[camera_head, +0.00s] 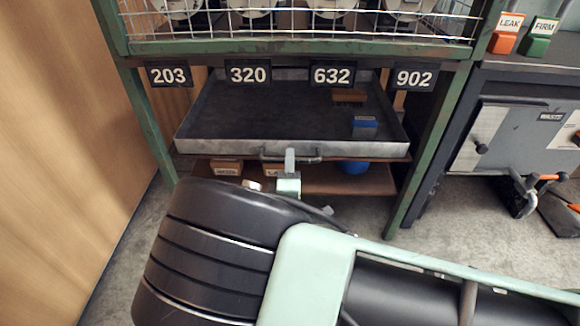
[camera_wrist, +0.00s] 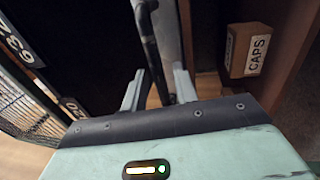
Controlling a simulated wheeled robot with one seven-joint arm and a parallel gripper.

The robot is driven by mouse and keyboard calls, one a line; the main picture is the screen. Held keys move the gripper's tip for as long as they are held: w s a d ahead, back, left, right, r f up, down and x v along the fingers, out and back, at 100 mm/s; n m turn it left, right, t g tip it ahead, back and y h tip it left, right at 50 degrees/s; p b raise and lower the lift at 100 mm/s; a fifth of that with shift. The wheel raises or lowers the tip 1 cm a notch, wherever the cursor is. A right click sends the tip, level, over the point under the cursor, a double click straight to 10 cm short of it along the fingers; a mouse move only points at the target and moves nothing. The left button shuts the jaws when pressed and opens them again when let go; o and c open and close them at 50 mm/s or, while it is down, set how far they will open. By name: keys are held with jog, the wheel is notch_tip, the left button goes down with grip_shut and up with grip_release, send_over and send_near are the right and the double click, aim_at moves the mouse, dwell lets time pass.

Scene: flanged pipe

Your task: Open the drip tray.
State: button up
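The drip tray (camera_head: 200,149) is a wide, shallow grey metal tray with a dark floor, under the green rack. Its inside shows below the number plates. A dark bar handle (camera_head: 272,157) is on the tray's front wall. My gripper (camera_head: 289,160) is at the middle of this handle in the head view. In the wrist view, my gripper (camera_wrist: 159,72) has its two fingers apart, with the handle bar (camera_wrist: 150,45) between them. Gaps show beside the bar, so the fingers do not look closed on it. My arm hides the floor in front.
A brown brush (camera_head: 349,96) and a blue brush-like block (camera_head: 365,122) lie in the tray. A lower shelf (camera_head: 350,180) holds small boxes, one marked CAPS (camera_wrist: 250,50), and a blue object (camera_head: 354,168). The green right leg (camera_head: 433,150) and a wood wall (camera_head: 60,120) flank the space.

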jog(key=shift+w+r, duration=0.15)
jog(key=shift+w, duration=0.4)
